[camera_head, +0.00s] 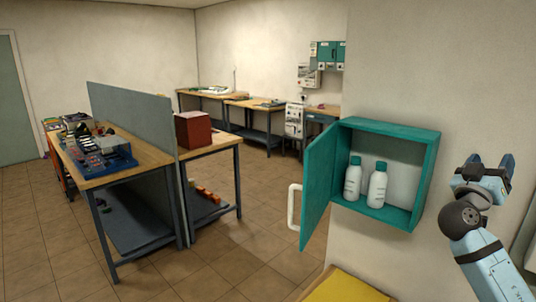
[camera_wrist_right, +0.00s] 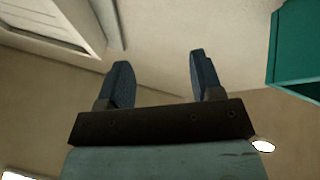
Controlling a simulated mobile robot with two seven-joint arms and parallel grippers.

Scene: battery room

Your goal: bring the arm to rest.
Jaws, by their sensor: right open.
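My right gripper (camera_head: 484,166) is raised at the right side of the head view, to the right of the open teal wall cabinet (camera_head: 430,170) and apart from it. Its two dark fingers also show in the right wrist view (camera_wrist_right: 158,82), spread apart with nothing between them. A corner of the teal cabinet shows at the upper right of the right wrist view (camera_wrist_right: 290,45). My left gripper is in neither view.
The cabinet's door (camera_head: 318,182) with a white handle (camera_head: 294,207) swings out to the left. Two white bottles with teal caps, a left one (camera_head: 353,182) and a right one (camera_head: 377,187), stand inside. A yellow surface (camera_head: 345,287) lies below. Workbenches (camera_head: 135,166) stand further left, with clear floor between.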

